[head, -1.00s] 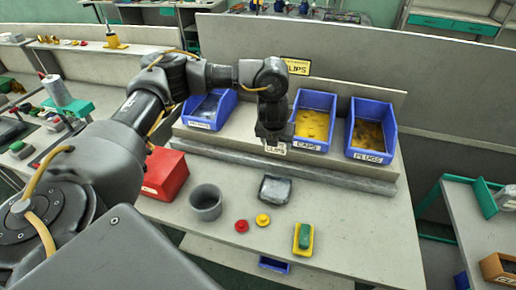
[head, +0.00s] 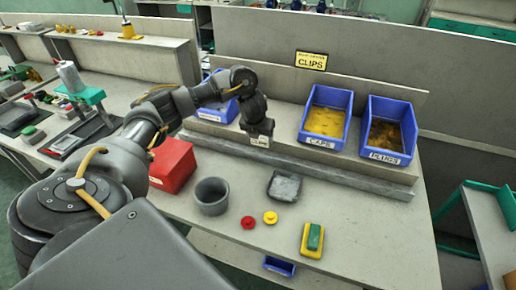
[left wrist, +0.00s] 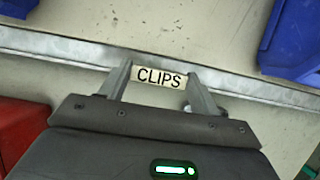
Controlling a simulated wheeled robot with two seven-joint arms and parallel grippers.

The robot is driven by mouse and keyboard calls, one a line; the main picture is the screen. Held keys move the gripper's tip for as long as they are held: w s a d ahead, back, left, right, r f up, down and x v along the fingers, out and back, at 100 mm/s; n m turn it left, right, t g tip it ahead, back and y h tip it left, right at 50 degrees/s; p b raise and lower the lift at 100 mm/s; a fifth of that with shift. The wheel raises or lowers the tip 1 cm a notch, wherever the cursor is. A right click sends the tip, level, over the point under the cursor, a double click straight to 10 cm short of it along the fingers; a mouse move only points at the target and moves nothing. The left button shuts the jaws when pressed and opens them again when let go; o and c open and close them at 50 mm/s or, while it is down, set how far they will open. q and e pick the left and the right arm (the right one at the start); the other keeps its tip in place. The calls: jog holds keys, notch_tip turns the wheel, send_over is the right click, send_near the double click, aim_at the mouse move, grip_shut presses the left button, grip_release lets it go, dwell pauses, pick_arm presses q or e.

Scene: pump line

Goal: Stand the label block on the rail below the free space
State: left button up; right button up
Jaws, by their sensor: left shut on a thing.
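My left gripper (head: 260,133) is shut on the label block (head: 260,141), a small white block reading "CLIPS". The block also shows between the fingers in the left wrist view (left wrist: 161,77), upright to the reader. The block is at the grey rail (head: 330,169), towards its left part; I cannot tell whether it touches the rail. The free space (head: 283,115) lies between the left blue bin (head: 215,108) and the CAPS bin (head: 325,121). A yellow CLIPS sign (head: 311,61) is on the panel behind. My right gripper is out of view.
The PLUGS bin (head: 388,135) stands right of the CAPS bin. On the bench in front are a red box (head: 172,165), a grey cup (head: 211,196), a grey tray (head: 284,186), red and yellow buttons, and a yellow tray (head: 312,240) with a green block.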

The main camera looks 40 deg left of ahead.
aim_at(258, 143)
pick_arm(q)
jog(key=shift+a+f, duration=0.35)
jog(key=shift+f, duration=0.1)
notch_tip(258, 143, down, 3)
jog(key=shift+a+f+b, duration=0.1)
jog(key=shift+a+b, duration=0.05)
jog(key=shift+b, duration=0.65)
jog(key=shift+f, duration=0.15)
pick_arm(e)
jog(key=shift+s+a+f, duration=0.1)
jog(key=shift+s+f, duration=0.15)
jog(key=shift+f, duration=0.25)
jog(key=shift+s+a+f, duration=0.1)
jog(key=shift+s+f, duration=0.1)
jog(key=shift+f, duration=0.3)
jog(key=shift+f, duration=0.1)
pick_arm(q)
jog(key=o, duration=1)
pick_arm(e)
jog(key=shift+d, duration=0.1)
